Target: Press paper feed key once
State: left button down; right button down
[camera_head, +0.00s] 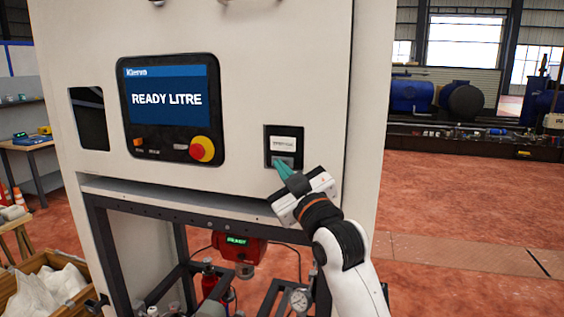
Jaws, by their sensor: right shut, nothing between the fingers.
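A small black-framed printer panel (284,139) is set in the white dispenser front, right of the screen. A pale label with print too small to read sits in its upper part, and a grey key-like strip (290,160) sits below it. My right gripper (279,165) is shut and empty, its teal fingertips at the lower part of the panel, overlapping the strip. I cannot tell whether the tips touch it. The fingers partly hide this lower area. My left gripper is not in view.
The dispenser screen (169,98) reads "READY LITRE", with a red and yellow knob (202,149) at its lower right. A ledge (150,196) runs below the front. A red unit with a green display (238,241) hangs underneath. Open red floor (470,200) lies to the right.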

jog(key=shift+s+a, duration=0.1)
jog(key=shift+s, duration=0.1)
jog(key=s, duration=0.1)
jog(key=s+a, duration=0.1)
jog(key=s, duration=0.1)
jog(key=s+p, duration=0.1)
jog(key=shift+s+a, duration=0.25)
jog(key=shift+s, duration=0.15)
dwell(0.6)
